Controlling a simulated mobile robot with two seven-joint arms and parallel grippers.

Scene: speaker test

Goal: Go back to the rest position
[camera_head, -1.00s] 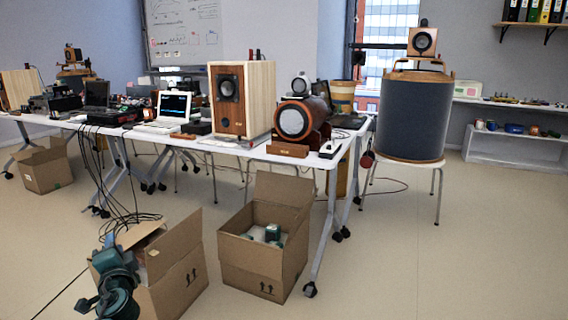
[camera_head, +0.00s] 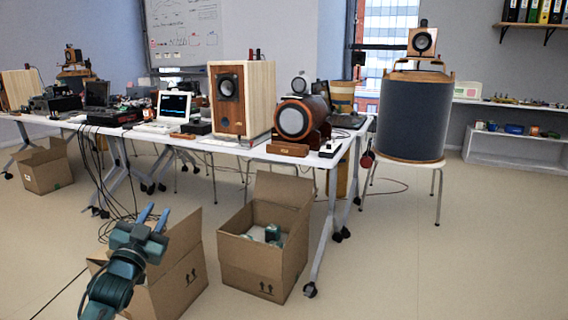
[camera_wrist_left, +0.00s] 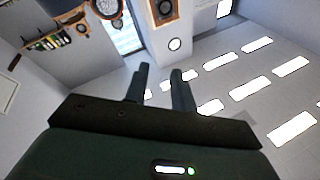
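My left gripper (camera_head: 156,210) is at the lower left of the head view, in front of an open cardboard box (camera_head: 183,285). Its two blue fingers point up and stand apart with nothing between them. In the left wrist view the gripper (camera_wrist_left: 160,72) also shows two separate dark fingers with an empty gap, aimed at the ceiling area. My left forearm hides part of the box behind it. My right gripper is in neither view.
A second open box (camera_head: 262,262) with greenish items stands right of the first. Behind is a long white table (camera_head: 262,153) with a wooden speaker (camera_head: 258,98), a round speaker (camera_head: 293,120) and a laptop (camera_head: 172,108). A large dark drum (camera_head: 411,115) stands on a stool. Floor at right is clear.

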